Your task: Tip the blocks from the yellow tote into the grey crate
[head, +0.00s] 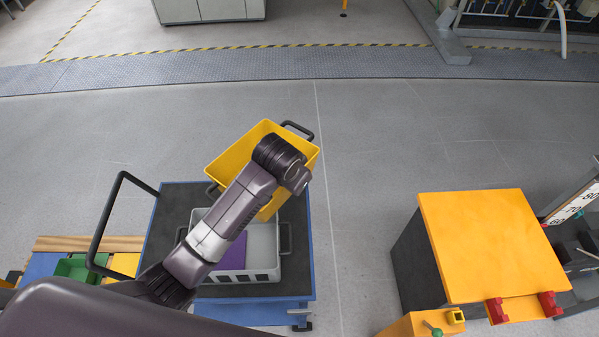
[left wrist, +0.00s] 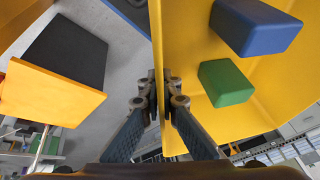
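The yellow tote (head: 238,156) is in the upper middle of the head view, tilted, with its lower part over the grey crate (head: 268,238). My left gripper (left wrist: 162,100) has its fingers on both sides of the tote's wall, shut on it; my arm hides part of the tote in the head view. In the left wrist view a blue block (left wrist: 256,26) and a green block (left wrist: 227,82) are inside the tote. A purple block (head: 235,253) lies in the grey crate, partly hidden by my arm. My right gripper is not in view.
The crate stands on a blue cart with a dark top (head: 178,212) and a black push handle (head: 106,215). An orange-topped dark box (head: 490,240) stands to the right, with open floor between. A green bin (head: 78,267) is at the lower left.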

